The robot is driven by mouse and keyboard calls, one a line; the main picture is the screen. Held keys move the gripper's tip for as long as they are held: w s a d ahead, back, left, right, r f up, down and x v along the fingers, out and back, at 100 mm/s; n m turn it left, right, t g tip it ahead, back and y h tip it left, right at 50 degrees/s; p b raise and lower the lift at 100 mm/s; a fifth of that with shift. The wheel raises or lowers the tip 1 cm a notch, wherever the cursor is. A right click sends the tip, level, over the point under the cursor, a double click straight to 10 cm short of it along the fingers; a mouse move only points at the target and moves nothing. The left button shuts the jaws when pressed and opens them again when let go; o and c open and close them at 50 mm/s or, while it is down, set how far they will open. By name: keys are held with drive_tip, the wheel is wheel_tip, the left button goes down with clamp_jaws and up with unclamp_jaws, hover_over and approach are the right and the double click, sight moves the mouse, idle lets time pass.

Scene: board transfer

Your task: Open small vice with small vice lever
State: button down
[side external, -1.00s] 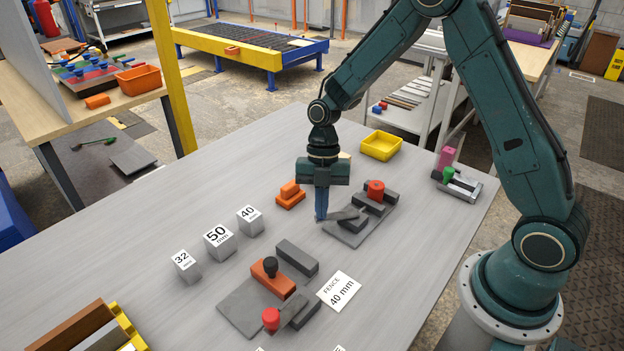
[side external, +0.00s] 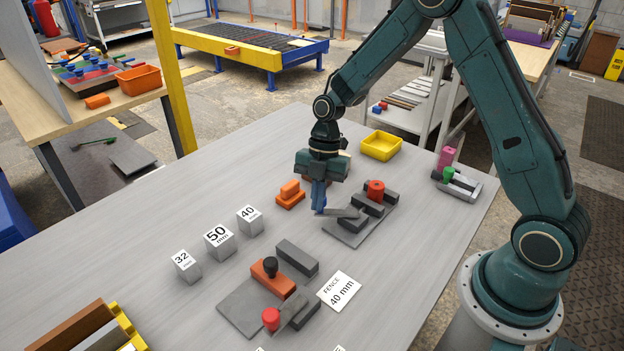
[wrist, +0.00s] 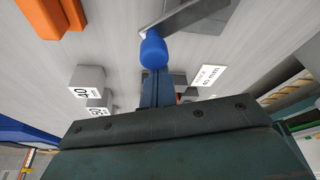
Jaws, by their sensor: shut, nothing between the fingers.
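The small vice is a grey plate (side external: 349,236) with dark jaw blocks (side external: 368,206) and a round orange-red knob (side external: 376,190) on top. Its flat grey lever (side external: 346,212) sticks out to the left, under my gripper. In the wrist view the lever (wrist: 190,17) ends in a bright blue knob (wrist: 153,50). My gripper (side external: 319,208) is shut and empty, pointing down with a tilt at the lever's outer end. In the wrist view the shut fingers (wrist: 157,80) are right at the blue knob; I cannot tell whether they touch it.
Orange blocks (side external: 290,195) lie left of the gripper. Number blocks (side external: 218,240) stand farther left. A fixture with a black knob (side external: 270,266) and red lever knob (side external: 271,319) is in front. A yellow bin (side external: 381,146) stands behind.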

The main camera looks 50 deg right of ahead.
drive_tip(key=d+m, duration=0.1)
drive_tip(key=w+m+t, duration=0.1)
drive_tip(key=shift+w+d+m, duration=0.2)
drive_tip(key=shift+d+m, duration=0.15)
drive_tip(key=shift+m, duration=0.05)
drive_tip(key=shift+w+d+m+t, duration=0.25)
drive_tip(key=shift+w+d+m, duration=0.1)
drive_tip(key=shift+d+m, duration=0.5)
drive_tip(key=shift+w+d+m+t, duration=0.25)
drive_tip(key=shift+w+d+m, duration=0.1)
drive_tip(key=shift+d+m, duration=0.45)
drive_tip(key=shift+d, duration=0.15)
drive_tip(key=shift+w, duration=0.1)
drive_tip(key=a, duration=0.4)
drive_tip(key=v, duration=0.9)
drive_tip(key=shift+w+r, duration=0.3)
drive_tip(key=shift+r, duration=0.15)
